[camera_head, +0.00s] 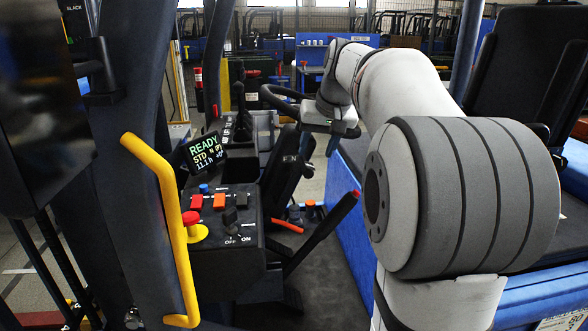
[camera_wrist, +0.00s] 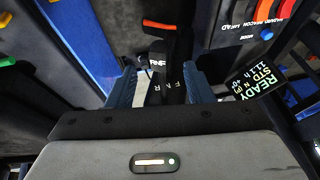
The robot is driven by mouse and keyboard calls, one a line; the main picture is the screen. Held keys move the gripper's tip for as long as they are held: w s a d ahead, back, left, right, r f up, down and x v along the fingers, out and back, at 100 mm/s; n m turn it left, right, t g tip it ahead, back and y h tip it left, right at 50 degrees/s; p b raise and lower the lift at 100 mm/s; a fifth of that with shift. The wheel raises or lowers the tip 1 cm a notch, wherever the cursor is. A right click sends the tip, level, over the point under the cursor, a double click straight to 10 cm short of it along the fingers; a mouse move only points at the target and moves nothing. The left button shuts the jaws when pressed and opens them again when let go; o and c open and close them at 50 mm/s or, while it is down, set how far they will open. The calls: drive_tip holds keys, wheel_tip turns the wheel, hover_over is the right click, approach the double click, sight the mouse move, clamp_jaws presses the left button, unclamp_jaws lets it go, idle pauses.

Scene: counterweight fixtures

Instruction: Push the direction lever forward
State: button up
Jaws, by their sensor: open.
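A black stalk with an orange end (camera_wrist: 160,25) shows in the wrist view beside a dark housing lettered F, N, R (camera_wrist: 170,84); I take it as the direction lever. In the head view its orange end (camera_head: 287,227) shows low beside the dark column (camera_head: 288,172). My gripper (camera_wrist: 163,88) is open, its two blue-grey fingers apart, with the lettered housing showing between them. In the head view my gripper (camera_head: 332,128) is above and right of the column, partly hidden by my wrist. Contact with the lever cannot be told.
The display (camera_head: 207,152) reads READY, STD, N. A switch console (camera_head: 225,220) with a red knob stands left of the column. A yellow grab bar (camera_head: 165,200), the steering wheel (camera_head: 280,100) and a red-tipped lever (camera_head: 325,230) are close by. The blue seat base (camera_head: 340,215) is at right.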

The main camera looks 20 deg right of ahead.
sight(309, 168)
drive_tip(key=x, duration=0.7)
drive_tip(key=shift+w+d+f, duration=0.15)
drive_tip(key=shift+w+f, duration=0.05)
drive_tip(key=shift+w, duration=0.1)
clamp_jaws()
idle(0.4)
